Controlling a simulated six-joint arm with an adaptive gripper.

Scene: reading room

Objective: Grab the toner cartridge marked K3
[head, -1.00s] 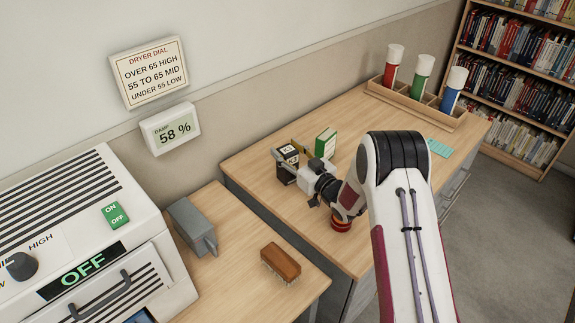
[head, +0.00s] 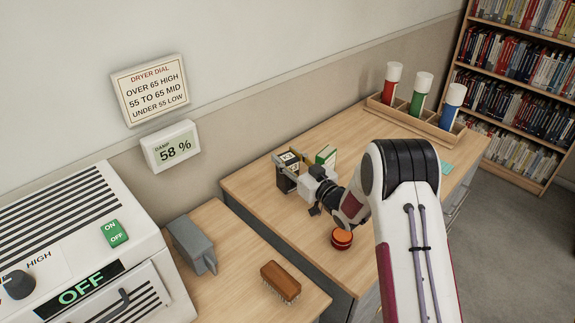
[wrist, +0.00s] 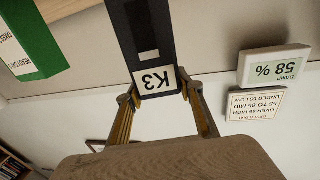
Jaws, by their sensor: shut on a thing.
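The dark toner cartridge marked K3 (wrist: 150,40) fills the upper middle of the wrist view, its white label upside down there. My gripper (wrist: 158,90) is shut on it, one finger on each side of the label end. In the head view a black cartridge with a white label (head: 288,158) shows at my gripper (head: 302,184). The gripper and wrist partly hide the items there. I cannot tell whether the held cartridge touches the table.
A green-and-white box (head: 327,155) stands close behind my gripper. A red-orange round object (head: 341,238) lies on the table in front. A wooden rack (head: 402,118) holds red, green and blue bottles.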

